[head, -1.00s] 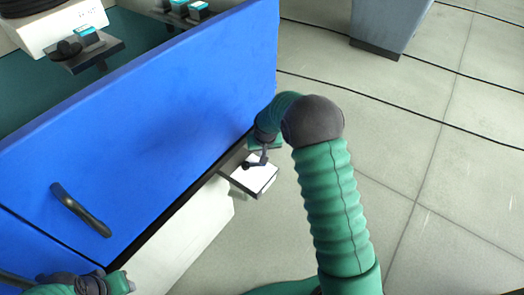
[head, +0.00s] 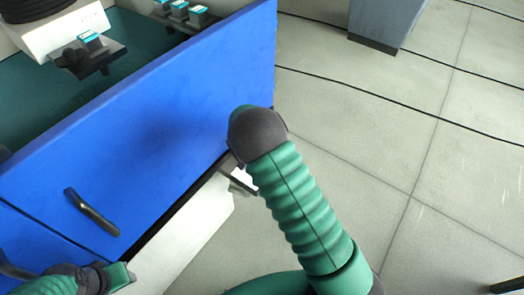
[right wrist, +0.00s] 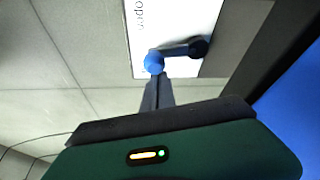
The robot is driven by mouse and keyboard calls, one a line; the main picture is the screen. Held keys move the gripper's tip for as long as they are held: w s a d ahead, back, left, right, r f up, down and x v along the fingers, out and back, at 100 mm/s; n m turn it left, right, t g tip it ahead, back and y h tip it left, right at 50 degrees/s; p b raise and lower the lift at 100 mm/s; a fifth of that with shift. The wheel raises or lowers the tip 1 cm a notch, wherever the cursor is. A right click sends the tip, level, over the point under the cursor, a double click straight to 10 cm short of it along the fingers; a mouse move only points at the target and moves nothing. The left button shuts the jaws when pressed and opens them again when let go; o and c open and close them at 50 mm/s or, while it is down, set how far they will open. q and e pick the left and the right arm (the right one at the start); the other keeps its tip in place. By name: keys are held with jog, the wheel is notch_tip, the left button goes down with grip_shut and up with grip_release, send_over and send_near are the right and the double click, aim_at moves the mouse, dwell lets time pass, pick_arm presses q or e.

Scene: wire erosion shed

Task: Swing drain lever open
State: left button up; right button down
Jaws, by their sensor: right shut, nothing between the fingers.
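The drain lever (right wrist: 178,53) is a short dark arm with a round blue knob (right wrist: 154,62) and a dark pivot (right wrist: 199,46). It lies over a white plate (right wrist: 140,25) printed with "open". My right gripper (right wrist: 155,82) is shut and empty, its fingertips right at the knob; I cannot tell whether they touch it. In the head view my right arm hides the gripper and lever, and only a sliver of the white plate (head: 243,179) shows. My left gripper (head: 120,277) is at the bottom left, below the cabinet handle; its jaws are unclear.
A blue cabinet panel (head: 150,120) with a black handle (head: 91,211) fills the left, close beside my right arm. A white lower panel (head: 190,230) runs under it. A grey block (head: 385,22) stands at the back. Thin dark cables cross the open tiled floor (head: 420,200).

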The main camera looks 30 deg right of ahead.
jog(key=m+p, duration=0.1)
jog(key=s+a+m+g+p, duration=0.1)
jog(key=shift+a+r+m, duration=0.2)
jog(key=shift+m, duration=0.2)
jog(key=shift+s+a+m+h+p, duration=0.25)
jog(key=shift+a+m+h+p, duration=0.2)
jog(key=shift+m, duration=0.45)
jog(key=m, duration=0.1)
jog(key=a+m+g, duration=0.1)
jog(key=a+m+p, duration=0.1)
jog(key=shift+s+f+m+g, duration=0.15)
jog(key=shift+s+m+g, duration=0.15)
jog(key=shift+m, duration=0.1)
jog(key=shift+a, duration=0.2)
jog(key=shift+a, duration=0.2)
